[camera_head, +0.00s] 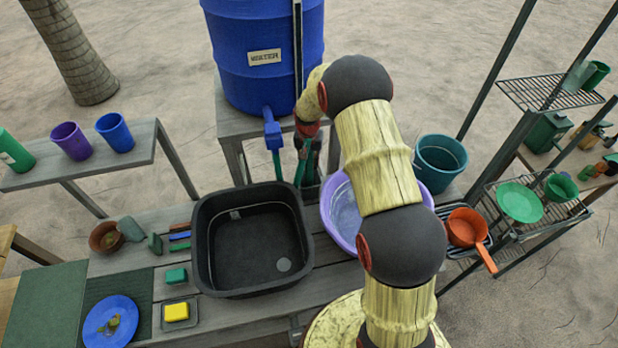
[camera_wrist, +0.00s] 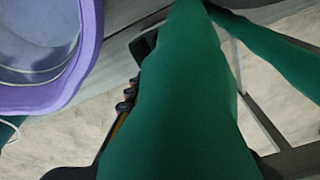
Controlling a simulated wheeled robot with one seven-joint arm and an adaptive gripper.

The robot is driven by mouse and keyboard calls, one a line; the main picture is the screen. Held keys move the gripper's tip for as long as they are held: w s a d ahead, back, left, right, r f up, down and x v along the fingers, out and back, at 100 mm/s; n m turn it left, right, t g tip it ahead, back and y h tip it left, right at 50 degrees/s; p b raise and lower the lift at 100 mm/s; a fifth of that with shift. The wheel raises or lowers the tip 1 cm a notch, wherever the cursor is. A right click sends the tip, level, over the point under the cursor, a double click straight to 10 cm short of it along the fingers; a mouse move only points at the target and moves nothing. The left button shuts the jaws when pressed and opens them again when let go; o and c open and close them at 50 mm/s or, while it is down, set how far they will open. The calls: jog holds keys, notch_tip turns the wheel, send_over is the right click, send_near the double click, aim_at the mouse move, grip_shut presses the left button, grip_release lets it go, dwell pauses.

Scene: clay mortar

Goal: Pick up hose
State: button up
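A green hose (camera_wrist: 185,100) fills the middle of the wrist view, very close to the camera. In the head view, a green length (camera_head: 277,166) hangs below the blue tap (camera_head: 271,130) of the blue barrel (camera_head: 262,60). My gripper (camera_head: 308,172) points down just right of it, behind the sink, with more green beside its fingers. Dark gripper parts flank the hose at the bottom of the wrist view. The hose hides the space between the fingertips, so I cannot tell whether they grip it.
A purple basin (camera_head: 343,215) stands near my gripper, partly behind my arm. A black sink (camera_head: 205,245) is set in the grey bench. A teal bucket (camera_head: 440,160) stands to the right. An orange pan (camera_head: 466,228) and green dishes are on the right rack. Cups stand on the left shelf.

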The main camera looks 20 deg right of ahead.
grip_shut()
jog(key=shift+r, duration=0.1)
notch_tip(320, 180, up, 20)
jog(key=p, duration=0.6)
dwell(0.5)
